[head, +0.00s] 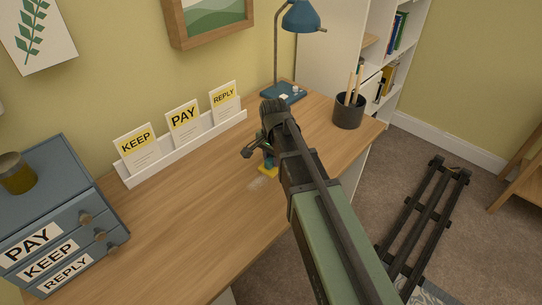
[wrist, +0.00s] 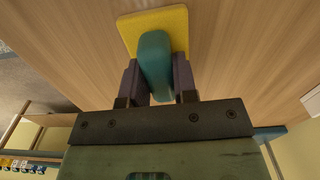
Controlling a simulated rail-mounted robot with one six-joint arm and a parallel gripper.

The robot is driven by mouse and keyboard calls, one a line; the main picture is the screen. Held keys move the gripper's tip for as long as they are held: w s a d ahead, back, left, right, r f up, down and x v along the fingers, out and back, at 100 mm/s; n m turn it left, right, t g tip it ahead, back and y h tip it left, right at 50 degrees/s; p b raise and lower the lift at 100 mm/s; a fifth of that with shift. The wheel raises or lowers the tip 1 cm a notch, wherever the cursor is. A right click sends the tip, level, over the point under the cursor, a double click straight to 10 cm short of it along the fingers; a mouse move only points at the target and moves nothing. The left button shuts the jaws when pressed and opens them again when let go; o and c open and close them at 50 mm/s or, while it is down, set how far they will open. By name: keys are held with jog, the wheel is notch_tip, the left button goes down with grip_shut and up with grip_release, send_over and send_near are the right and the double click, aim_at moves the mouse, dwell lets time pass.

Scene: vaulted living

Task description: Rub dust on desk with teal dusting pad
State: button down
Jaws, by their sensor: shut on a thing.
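The wooden desk (head: 185,215) runs along the wall. A pale, faint dust patch (head: 257,183) lies on its middle, just in front of the pad. The teal dusting pad has a teal handle and a yellow base; its yellow edge (head: 268,171) shows below my gripper (head: 262,155). In the wrist view, my gripper (wrist: 157,80) is shut on the teal handle (wrist: 155,55), a finger on each side, with the yellow base (wrist: 131,33) against the wood behind it. The pad is at or very near the desk top; I cannot tell whether it touches. My arm hides part of the desk.
A white rack (head: 190,145) with KEEP, PAY and REPLY cards stands at the back. A blue drawer unit (head: 60,215) with a jar (head: 16,174) is at left. A blue lamp (head: 283,91) and dark pencil cup (head: 348,111) stand at back right. The front-left desk top is clear.

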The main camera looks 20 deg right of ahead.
jog(key=shift+s+a, duration=1)
jog(key=shift+a, duration=0.65)
jog(key=shift+s+a, duration=1)
jog(key=shift+a, duration=0.65)
jog(key=shift+s+a, duration=1)
jog(key=shift+a, duration=0.65)
jog(key=shift+s+a+f, duration=0.1)
jog(key=shift+s+a, duration=0.4)
jog(key=shift+a, duration=0.3)
jog(key=shift+s+a+f, duration=0.1)
jog(key=shift+s+a, duration=0.4)
jog(key=shift+a, duration=0.25)
notch_tip(320, 180, up, 6)
jog(key=p, duration=0.5)
jog(key=shift+p, duration=0.4)
notch_tip(320, 180, up, 3)
jog(key=p, duration=0.3)
jog(key=shift+r, duration=0.1)
